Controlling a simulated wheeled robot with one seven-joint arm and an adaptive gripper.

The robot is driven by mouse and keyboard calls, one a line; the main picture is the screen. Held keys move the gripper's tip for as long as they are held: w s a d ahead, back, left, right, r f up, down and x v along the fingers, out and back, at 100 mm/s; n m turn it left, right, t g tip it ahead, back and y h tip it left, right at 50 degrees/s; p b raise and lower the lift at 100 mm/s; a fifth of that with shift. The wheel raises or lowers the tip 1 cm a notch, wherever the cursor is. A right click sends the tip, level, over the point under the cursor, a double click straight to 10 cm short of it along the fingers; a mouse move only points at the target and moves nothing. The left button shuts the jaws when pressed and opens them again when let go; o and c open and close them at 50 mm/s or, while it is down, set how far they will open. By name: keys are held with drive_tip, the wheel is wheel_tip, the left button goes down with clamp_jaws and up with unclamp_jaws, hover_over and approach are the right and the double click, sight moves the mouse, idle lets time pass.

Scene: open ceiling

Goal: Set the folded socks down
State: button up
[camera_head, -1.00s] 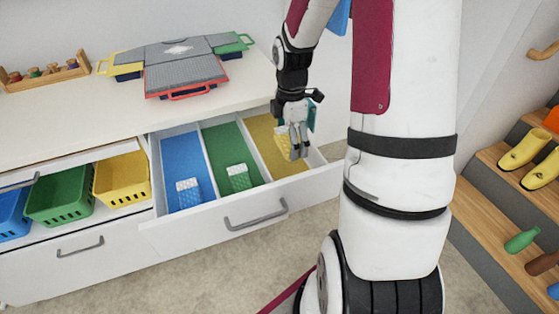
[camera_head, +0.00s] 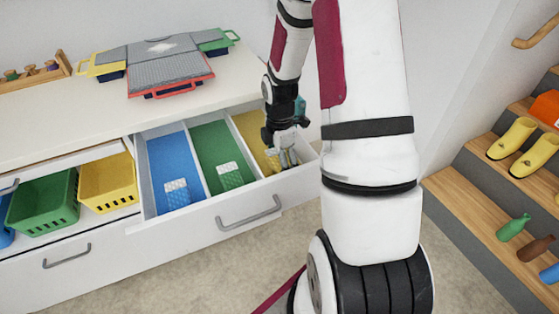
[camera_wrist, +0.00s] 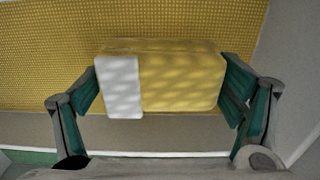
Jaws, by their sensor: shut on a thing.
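My gripper (camera_head: 282,160) is at the yellow compartment (camera_head: 246,126) of the open drawer (camera_head: 200,220). The wrist view shows my gripper (camera_wrist: 162,92) shut on the folded socks (camera_wrist: 185,78), a yellow block with a white band on its left part. One green-lined finger is on each side of the socks. The yellow compartment's textured floor (camera_wrist: 50,40) lies behind and below them. I cannot tell whether the socks touch it. In the head view, my gripper mostly hides the socks.
A blue-and-white folded pair (camera_head: 177,194) lies in the blue compartment (camera_head: 170,158), and a green-and-white pair (camera_head: 230,176) in the green compartment (camera_head: 211,144). Drawer walls closely border the yellow compartment. Green (camera_head: 42,203) and yellow (camera_head: 107,182) baskets stand left.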

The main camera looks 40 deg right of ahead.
drive_tip(key=o, duration=1)
drive_tip(key=shift+f, duration=0.1)
drive_tip(key=shift+c, duration=0.2)
